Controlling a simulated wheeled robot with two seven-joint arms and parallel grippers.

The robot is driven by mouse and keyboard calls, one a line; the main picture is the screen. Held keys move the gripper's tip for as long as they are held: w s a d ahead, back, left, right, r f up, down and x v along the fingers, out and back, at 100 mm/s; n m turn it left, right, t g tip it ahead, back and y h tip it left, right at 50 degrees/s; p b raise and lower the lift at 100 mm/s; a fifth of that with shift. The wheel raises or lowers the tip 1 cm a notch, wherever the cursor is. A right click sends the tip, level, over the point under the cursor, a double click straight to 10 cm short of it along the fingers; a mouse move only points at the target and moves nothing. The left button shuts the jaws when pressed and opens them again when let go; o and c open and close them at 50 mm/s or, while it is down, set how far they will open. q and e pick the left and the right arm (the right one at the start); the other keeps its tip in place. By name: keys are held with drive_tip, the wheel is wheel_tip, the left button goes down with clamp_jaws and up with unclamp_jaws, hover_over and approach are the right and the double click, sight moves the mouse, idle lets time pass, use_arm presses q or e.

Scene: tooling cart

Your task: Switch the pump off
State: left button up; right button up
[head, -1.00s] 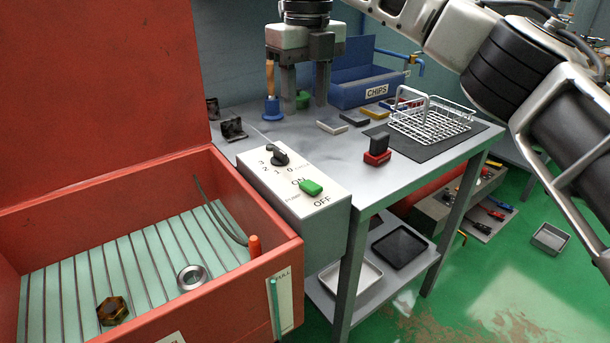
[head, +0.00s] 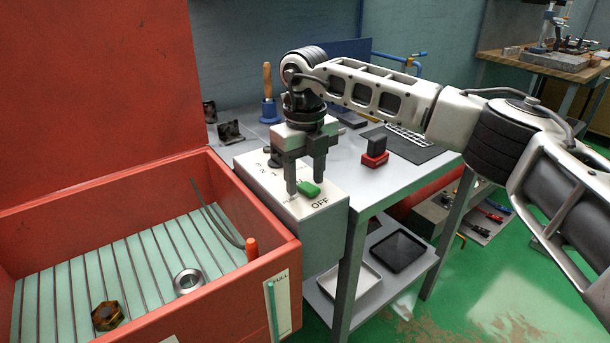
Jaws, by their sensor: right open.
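The pump switch (head: 309,190) is a small green lever on the sloping white top of the control box (head: 322,218). The word OFF shows at its front right. The ON label, seen earlier at its back left, is now hidden behind my gripper. My right gripper (head: 305,186) points down over the panel with its fingers apart and nothing held. Its fingertips are close to the green lever, one to the left and one at its back right; I cannot tell whether they touch it. My left gripper is not in view.
A black rotary knob (head: 273,157) sits behind on the same panel, partly hidden by my gripper. The red washer tub (head: 215,262) with raised lid stands left.

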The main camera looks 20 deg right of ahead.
drive_tip(key=shift+f, duration=0.15)
